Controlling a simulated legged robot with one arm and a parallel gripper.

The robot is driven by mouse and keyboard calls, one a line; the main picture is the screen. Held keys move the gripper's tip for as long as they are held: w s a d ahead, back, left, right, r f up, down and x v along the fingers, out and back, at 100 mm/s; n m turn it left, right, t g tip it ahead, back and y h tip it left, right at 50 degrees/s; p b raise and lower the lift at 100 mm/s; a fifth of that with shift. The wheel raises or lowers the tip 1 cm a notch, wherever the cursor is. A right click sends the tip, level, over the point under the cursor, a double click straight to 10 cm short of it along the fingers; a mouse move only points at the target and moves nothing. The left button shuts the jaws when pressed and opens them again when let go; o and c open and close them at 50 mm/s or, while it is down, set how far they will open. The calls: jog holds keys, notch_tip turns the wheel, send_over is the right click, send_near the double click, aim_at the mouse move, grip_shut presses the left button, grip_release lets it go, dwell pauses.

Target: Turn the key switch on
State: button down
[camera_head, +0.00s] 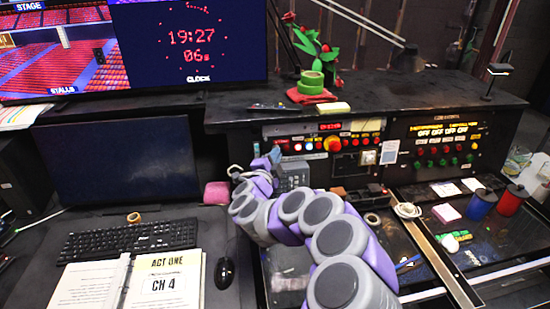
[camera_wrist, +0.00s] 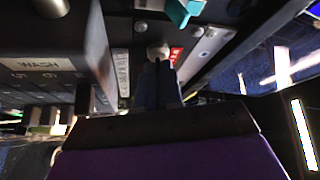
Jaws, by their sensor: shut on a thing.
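In the wrist view, the two dark fingers of my gripper (camera_wrist: 157,72) point up to a small pale, rounded piece beside a red label, which looks like the key switch (camera_wrist: 158,51). The fingertips meet at this piece and appear shut on it. They cover part of it, so its turned angle cannot be told. In the head view, my gripper (camera_head: 268,160) is at the left end of the control panel, beside a grey phone-like box. The key switch cannot be made out there.
A grey keypad unit marked WASH (camera_wrist: 45,65) stands close to the left of my fingers. A teal piece (camera_wrist: 182,10) sits above on the same panel. In the head view, a red button (camera_head: 333,144) and a keyboard (camera_head: 130,238) show nearby.

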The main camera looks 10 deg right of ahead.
jog(key=m+g, duration=0.1)
jog(key=m, duration=0.2)
jog(key=shift+m+g+p, duration=0.35)
jog(key=shift+m+g, duration=0.05)
jog(key=shift+m, duration=0.3)
jog(key=c, duration=1.3)
grip_release()
jog(key=shift+y, duration=0.3)
jog(key=shift+r, duration=0.1)
jog(key=shift+s+a, duration=0.4)
jog(key=shift+s, duration=0.1)
jog(key=p+v, duration=0.3)
jog(key=v, duration=1.3)
jog(key=shift+r, duration=0.15)
jog(key=shift+a, duration=0.1)
